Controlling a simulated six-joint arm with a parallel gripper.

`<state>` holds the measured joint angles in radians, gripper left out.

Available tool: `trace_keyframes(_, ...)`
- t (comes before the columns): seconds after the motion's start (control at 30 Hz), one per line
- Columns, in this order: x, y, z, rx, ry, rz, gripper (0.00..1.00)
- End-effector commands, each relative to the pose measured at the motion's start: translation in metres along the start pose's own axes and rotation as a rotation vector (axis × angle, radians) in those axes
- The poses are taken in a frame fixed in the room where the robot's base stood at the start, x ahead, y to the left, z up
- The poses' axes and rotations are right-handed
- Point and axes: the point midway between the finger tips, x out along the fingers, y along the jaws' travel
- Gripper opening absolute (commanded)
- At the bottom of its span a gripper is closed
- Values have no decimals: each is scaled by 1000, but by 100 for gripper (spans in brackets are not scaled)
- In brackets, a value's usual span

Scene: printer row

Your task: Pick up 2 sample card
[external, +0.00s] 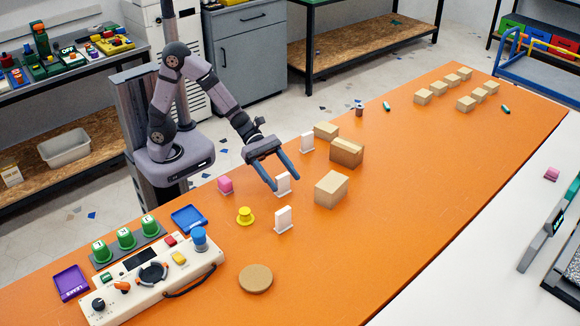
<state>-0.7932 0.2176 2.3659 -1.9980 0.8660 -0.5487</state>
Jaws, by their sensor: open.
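Three white cards stand upright in small white bases on the orange table. One card (307,142) is at the back, one card (283,184) is in the middle, and one card (283,219) is nearest the camera. No number can be read on any of them. My gripper (285,184) is open, pointing down, with one finger on either side of the middle card in the picture. I cannot tell whether the fingers touch it. The gripper appears to hold nothing.
Several cardboard boxes (331,189) stand right of the cards. A cream control panel (152,283) is at front left, and a round cork disc (256,279) at front. The table's right middle is clear.

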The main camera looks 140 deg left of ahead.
Motion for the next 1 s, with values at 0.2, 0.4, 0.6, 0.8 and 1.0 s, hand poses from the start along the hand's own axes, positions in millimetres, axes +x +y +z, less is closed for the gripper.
trace_keyframes(0.2,28,-4,-4,-1,2,-4,61)
trace_keyframes(0.4,45,-3,-3,0,1,-2,61)
trace_keyframes(0.6,47,-2,-3,0,0,0,61)
trace_keyframes(0.8,47,-2,-3,0,0,0,32)
trace_keyframes(1.0,46,-2,-3,0,0,-1,17)
